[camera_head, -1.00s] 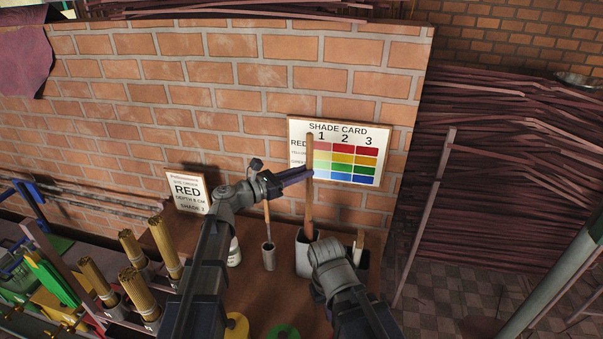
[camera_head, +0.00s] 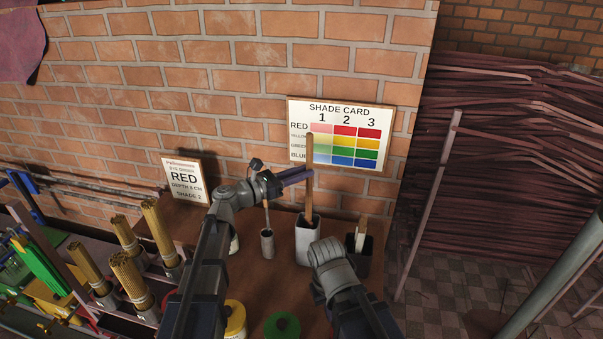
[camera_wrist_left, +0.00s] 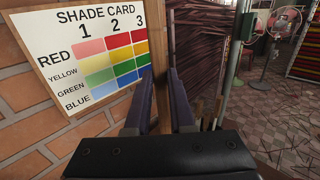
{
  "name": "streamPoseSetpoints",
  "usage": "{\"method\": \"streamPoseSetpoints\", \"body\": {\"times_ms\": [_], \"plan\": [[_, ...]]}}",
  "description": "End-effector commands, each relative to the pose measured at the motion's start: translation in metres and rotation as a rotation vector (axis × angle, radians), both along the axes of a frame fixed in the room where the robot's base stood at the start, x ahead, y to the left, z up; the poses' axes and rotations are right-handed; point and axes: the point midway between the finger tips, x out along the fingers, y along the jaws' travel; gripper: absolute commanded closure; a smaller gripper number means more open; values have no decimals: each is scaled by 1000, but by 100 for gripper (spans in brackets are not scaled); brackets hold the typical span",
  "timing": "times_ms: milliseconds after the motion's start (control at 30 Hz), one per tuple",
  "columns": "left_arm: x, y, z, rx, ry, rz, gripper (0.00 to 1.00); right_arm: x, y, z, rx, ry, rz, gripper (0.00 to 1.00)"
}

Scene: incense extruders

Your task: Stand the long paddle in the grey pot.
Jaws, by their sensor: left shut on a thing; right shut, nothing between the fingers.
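The long paddle (camera_head: 309,203) is a tall, flat wooden strip, standing nearly upright. My left gripper (camera_head: 311,173) is shut on it at mid-height; the left wrist view shows the paddle (camera_wrist_left: 160,55) between the purple fingers. The paddle's lower end passes into the mouth of a light grey-white pot (camera_head: 307,246), its tip hidden by the wall. A smaller grey cylinder (camera_head: 267,247) with a thin stick stands to the left. My right gripper (camera_head: 326,253) is low, in front of and right of the pot; its fingers are hidden behind its wrist.
A dark box (camera_head: 357,261) with short pieces in it stands right of the pot. The shade card (camera_head: 340,135) is on the brick wall behind the paddle. A red order sign (camera_head: 185,180) and stick bundles (camera_head: 128,280) are at left.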

Motion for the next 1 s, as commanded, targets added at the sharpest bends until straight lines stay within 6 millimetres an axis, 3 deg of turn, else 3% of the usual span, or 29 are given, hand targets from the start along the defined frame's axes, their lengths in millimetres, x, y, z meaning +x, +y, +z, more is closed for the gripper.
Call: {"method": "streamPoseSetpoints", "body": {"times_ms": [267, 300, 600, 867, 1000], "plan": [[0, 0, -1, 0, 0, 0, 100, 0, 0, -1, 0, 0, 0, 100], [0, 0, -1, 0, 0, 0, 76, 0, 0, -1, 0, 0, 0, 100], [0, 0, -1, 0, 0, 0, 43, 0, 0, -1, 0, 0, 0, 100], [-1, 1, -1, 0, 0, 1, 43, 0, 0, -1, 0, 0, 0, 100], [-10, 14, -1, 0, 0, 2, 43, 0, 0, -1, 0, 0, 0, 100]]}}
